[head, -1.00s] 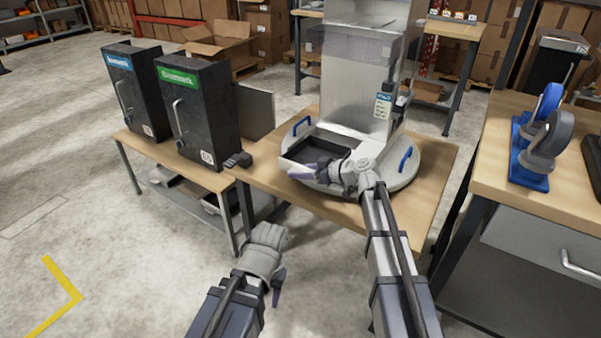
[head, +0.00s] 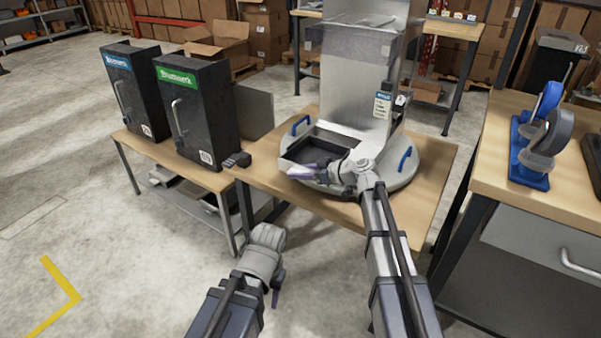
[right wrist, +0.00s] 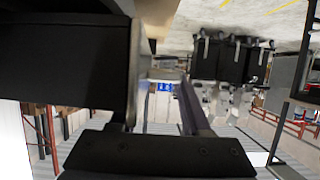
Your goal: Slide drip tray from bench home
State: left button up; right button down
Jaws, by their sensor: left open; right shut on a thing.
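The drip tray (head: 312,148) is a dark, open, shallow box at the front of the dispenser (head: 350,90), on its round grey base (head: 408,176). My right gripper (head: 312,172) is at the tray's near side, shut on it; its fingertips are partly hidden in the head view. In the right wrist view, a large dark block, apparently the tray (right wrist: 60,65), fills the left beside the gripper finger (right wrist: 195,105). My left gripper (head: 276,294) is open and empty, pointing down in front of the bench, over the floor.
The dispenser stands on a wooden bench (head: 255,181). Two black cabinets (head: 205,115) stand on a lower bench at left, with a small dark object (head: 238,160) nearby. At right, another bench (head: 490,150) carries blue stands (head: 530,165). Floor at left front is clear.

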jog(key=shift+w, duration=0.15)
jog(key=shift+w+d, duration=0.85)
jog(key=shift+w, duration=0.2)
jog(key=shift+w+d, duration=0.8)
jog(key=shift+w, duration=0.25)
jog(key=shift+c, duration=1.4)
grip_release()
jog(key=shift+s, duration=0.1)
